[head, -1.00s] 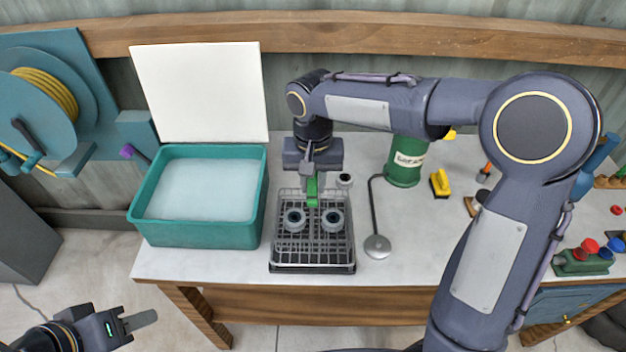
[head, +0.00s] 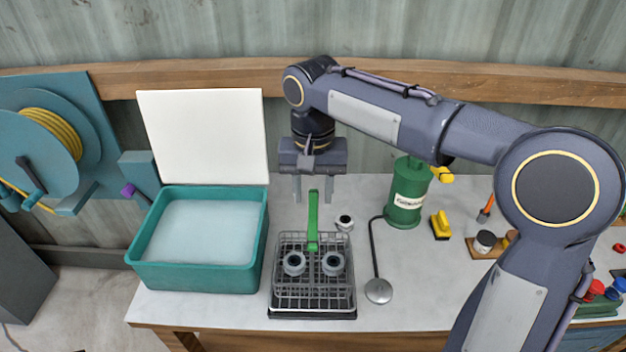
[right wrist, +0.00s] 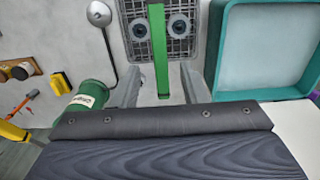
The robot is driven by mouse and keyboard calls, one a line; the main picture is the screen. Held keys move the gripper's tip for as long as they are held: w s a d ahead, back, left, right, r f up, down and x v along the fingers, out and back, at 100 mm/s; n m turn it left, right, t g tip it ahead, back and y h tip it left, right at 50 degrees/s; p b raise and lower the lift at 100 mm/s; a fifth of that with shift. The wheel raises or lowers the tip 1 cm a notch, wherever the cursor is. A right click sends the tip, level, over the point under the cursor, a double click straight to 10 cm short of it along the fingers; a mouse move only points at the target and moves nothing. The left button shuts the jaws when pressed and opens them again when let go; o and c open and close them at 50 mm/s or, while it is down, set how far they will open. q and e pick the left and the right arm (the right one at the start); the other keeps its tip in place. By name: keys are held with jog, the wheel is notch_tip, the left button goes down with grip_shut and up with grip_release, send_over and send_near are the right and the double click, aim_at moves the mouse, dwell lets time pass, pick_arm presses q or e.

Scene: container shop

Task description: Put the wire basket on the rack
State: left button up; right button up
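The grey wire basket (head: 289,299) sits on a dark rack (head: 312,314) on the white bench. Two round dark-centred parts (head: 294,263) lie in it. In the right wrist view the green handle (right wrist: 157,50) runs between the two spread fingers (right wrist: 160,85). My left gripper is out of the head view.
A teal tub (head: 195,279) of pale liquid with a raised white lid (head: 203,135) stands left of the basket. A grey ladle-like tool (head: 378,290), a green can (head: 405,197) and a yellow brush (head: 440,225) are to the right.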

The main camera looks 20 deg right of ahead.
notch_tip(320, 180, up, 2)
jog(key=shift+r, duration=0.15)
jog(key=shift+s+d+r, duration=0.1)
jog(key=shift+s+d, duration=0.15)
jog(key=s+d+f+n+t+y, duration=0.1)
jog(key=s+d, duration=0.3)
jog(key=s, duration=0.2)
jog(key=s+d+f+t+y, duration=0.1)
jog(key=s+d+f, duration=0.15)
jog(key=s, duration=0.35)
jog(key=s+f+t+y, duration=0.1)
jog(key=s+f+t, duration=0.2)
jog(key=s+f, duration=0.3)
jog(key=s, duration=0.3)
jog(key=shift+s+d+f+n+t+y, duration=0.2)
jog(key=shift+d+f+n+t+y, duration=0.1)
jog(key=shift+f+y, duration=0.1)
jog(key=shift+r, duration=0.1)
